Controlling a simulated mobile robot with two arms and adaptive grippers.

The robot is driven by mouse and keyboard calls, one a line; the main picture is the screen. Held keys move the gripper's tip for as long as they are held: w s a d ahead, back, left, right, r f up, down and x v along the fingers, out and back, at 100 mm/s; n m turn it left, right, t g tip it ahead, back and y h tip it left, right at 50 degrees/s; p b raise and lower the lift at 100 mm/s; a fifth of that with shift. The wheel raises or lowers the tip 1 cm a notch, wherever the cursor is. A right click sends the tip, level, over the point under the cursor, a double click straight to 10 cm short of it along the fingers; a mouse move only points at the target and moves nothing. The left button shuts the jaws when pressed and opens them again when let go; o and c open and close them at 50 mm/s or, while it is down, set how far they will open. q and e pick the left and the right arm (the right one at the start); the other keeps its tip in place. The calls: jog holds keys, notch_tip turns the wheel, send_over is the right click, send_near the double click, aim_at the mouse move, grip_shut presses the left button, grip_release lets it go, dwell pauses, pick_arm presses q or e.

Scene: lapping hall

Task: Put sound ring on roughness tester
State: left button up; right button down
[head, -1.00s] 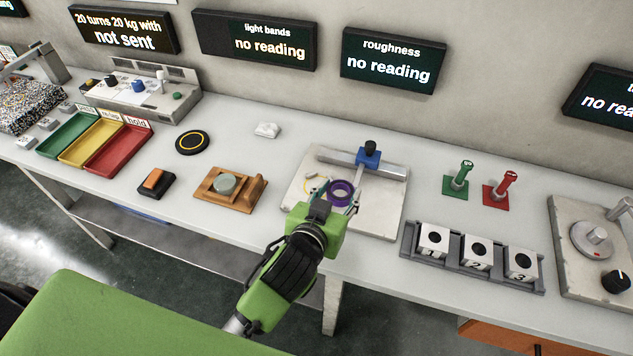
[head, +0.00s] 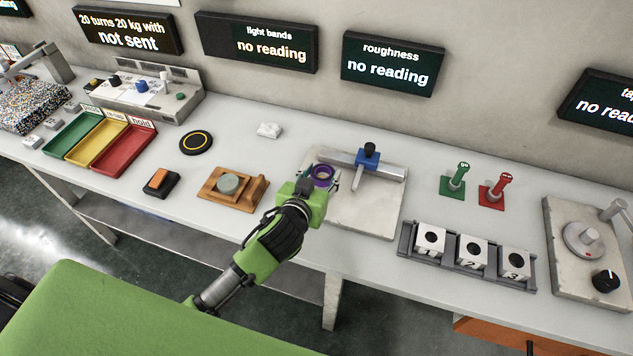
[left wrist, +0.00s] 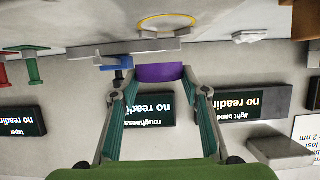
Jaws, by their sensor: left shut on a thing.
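A purple ring (head: 322,171) is held between the fingertips of my left gripper (head: 322,179), over the left back part of the roughness tester (head: 367,213). The tester is a pale stone plate with a grey bar and a blue block (head: 367,158) on it. In the left wrist view, which is upside down, the ring (left wrist: 160,72) sits between both fingers of my left gripper (left wrist: 160,80) and appears raised off the plate. A yellow circle (left wrist: 167,20) marked on the surface shows there; in the head view it is hidden. My right gripper is out of view.
A wooden holder with a grey-green disc (head: 228,184) stands left of the tester. Green (head: 455,178) and red (head: 494,190) gauges and a rack of numbered blocks (head: 470,255) stand to its right. The "roughness" display (head: 392,64) reads "no reading".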

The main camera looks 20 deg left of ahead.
aim_at(317, 185)
pick_arm(q)
jog(key=shift+w+a+f, duration=0.15)
jog(key=shift+a+f, duration=0.25)
jog(key=shift+f, duration=0.15)
jog(key=f, duration=0.3)
jog(key=shift+a+f, duration=0.15)
jog(key=shift+a, duration=0.1)
jog(key=shift+d+f, duration=0.1)
jog(key=shift+f, duration=0.05)
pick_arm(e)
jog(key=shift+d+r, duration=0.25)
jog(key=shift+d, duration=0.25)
pick_arm(q)
jog(key=o, duration=1.2)
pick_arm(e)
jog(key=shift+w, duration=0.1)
pick_arm(q)
jog(key=v, duration=1.2)
jog(key=shift+b, duration=0.35)
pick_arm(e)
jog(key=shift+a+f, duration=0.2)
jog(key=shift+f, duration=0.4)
